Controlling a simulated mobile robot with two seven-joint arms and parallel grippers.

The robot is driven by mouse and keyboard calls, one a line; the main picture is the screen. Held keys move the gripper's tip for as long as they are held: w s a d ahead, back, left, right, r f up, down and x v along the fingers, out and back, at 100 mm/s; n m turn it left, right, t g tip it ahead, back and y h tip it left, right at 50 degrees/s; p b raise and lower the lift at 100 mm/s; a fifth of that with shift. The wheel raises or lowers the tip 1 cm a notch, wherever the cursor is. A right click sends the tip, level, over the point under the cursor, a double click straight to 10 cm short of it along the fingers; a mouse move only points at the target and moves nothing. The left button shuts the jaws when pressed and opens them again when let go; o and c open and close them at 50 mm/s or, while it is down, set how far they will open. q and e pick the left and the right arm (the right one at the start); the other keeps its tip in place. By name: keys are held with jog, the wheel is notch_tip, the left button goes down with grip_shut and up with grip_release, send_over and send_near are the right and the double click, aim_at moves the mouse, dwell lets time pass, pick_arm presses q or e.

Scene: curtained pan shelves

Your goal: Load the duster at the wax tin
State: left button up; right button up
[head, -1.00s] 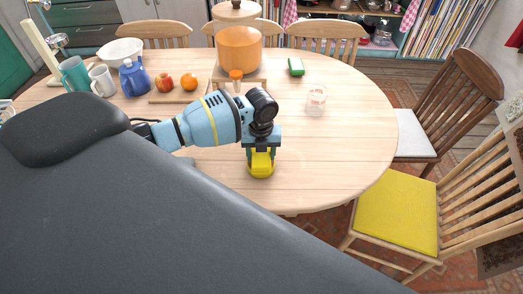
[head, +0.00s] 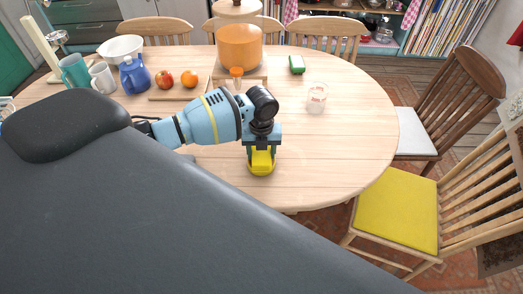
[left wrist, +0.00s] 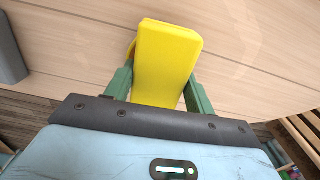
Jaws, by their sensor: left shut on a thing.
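My left gripper (head: 262,153) is shut on a yellow block, which I take for the duster (head: 261,160), low at the table's near edge. In the left wrist view the yellow duster (left wrist: 167,58) stands between the two green fingers (left wrist: 157,88). A rounded yellow rim (head: 261,173), perhaps the wax tin, shows around the duster's lower end. A sliver of that rim shows in the left wrist view (left wrist: 131,48). The block hides most of it, and I cannot tell whether they touch. My right gripper is not in view.
The wooden table (head: 345,150) is clear to the right of my left gripper. A glass jar (head: 317,98), a green-topped block (head: 297,65) and an orange pot (head: 240,47) stand farther back. A blue jug (head: 134,76) and fruit are at the left. Chairs surround the table.

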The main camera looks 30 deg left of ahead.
pick_arm(q)
jog(key=shift+f, duration=0.35)
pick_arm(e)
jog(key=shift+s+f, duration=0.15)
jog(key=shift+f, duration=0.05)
pick_arm(q)
jog(key=shift+f, duration=0.1)
dwell(1.1)
